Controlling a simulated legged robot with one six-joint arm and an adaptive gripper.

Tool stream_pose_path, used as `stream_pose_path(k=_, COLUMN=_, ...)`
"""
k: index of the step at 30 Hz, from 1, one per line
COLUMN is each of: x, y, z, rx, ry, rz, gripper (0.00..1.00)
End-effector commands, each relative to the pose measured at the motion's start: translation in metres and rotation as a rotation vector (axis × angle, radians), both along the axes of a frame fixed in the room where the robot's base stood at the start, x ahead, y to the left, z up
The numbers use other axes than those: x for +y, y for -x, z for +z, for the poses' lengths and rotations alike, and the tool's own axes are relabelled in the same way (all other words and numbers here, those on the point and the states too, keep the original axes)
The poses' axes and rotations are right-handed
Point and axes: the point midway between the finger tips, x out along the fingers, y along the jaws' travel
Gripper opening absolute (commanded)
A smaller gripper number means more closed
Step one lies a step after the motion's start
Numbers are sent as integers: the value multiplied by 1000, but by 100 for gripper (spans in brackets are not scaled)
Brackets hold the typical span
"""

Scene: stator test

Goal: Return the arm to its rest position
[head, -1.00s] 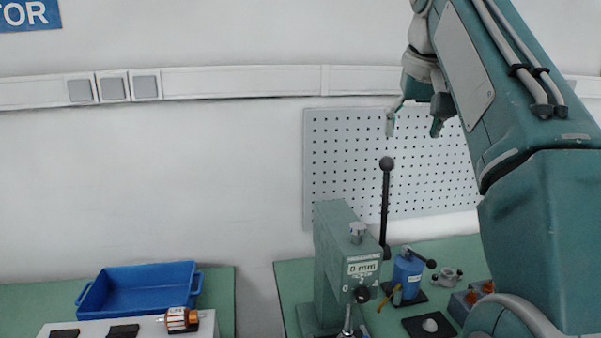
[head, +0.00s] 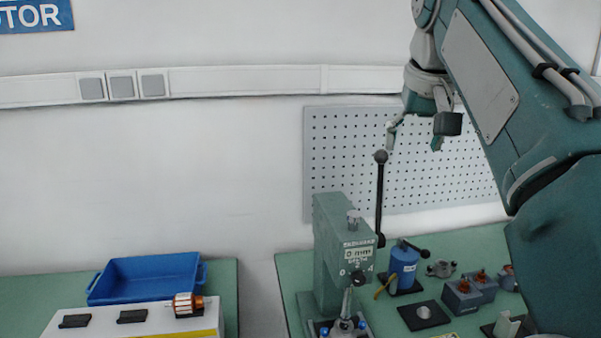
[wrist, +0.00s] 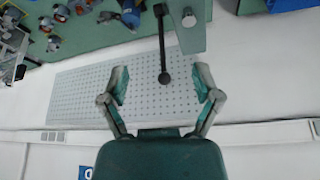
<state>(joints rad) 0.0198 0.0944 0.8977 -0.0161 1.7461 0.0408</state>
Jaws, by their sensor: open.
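My gripper (head: 414,140) hangs open and empty in front of the pegboard in the head view, above the right bench. In the wrist view my gripper (wrist: 161,88) shows its two fingers spread wide with nothing between them but the pegboard and a lever behind. My green arm reaches down from the upper right of the head view. The black-knobbed lever (head: 380,195) of the green press stands close to the gripper's left finger in the picture; I cannot tell the gap in depth.
The green press (head: 330,240) stands on the right bench (head: 290,275), with a blue cylinder device (head: 404,268) and several small parts beside it. A pegboard (head: 345,160) is on the wall. A blue tray (head: 150,275) and a copper-wound rotor (head: 188,304) are on the left.

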Motion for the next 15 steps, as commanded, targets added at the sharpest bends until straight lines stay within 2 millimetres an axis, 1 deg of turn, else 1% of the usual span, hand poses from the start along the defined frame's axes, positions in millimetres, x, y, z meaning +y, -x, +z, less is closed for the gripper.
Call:
stream_pose_path(k=5, x=1, y=13, z=-15, rx=-6, ry=0, rz=8, gripper=81)
stream_pose_path(k=8, x=2, y=25, z=-30, rx=-12, ry=1, rz=13, gripper=81)
stream_pose_path(k=11, x=4, y=40, z=-50, rx=-22, ry=2, rz=20, gripper=81)
stream_pose_path(k=15, x=5, y=62, z=-84, rx=-34, ry=4, rz=30, gripper=81)
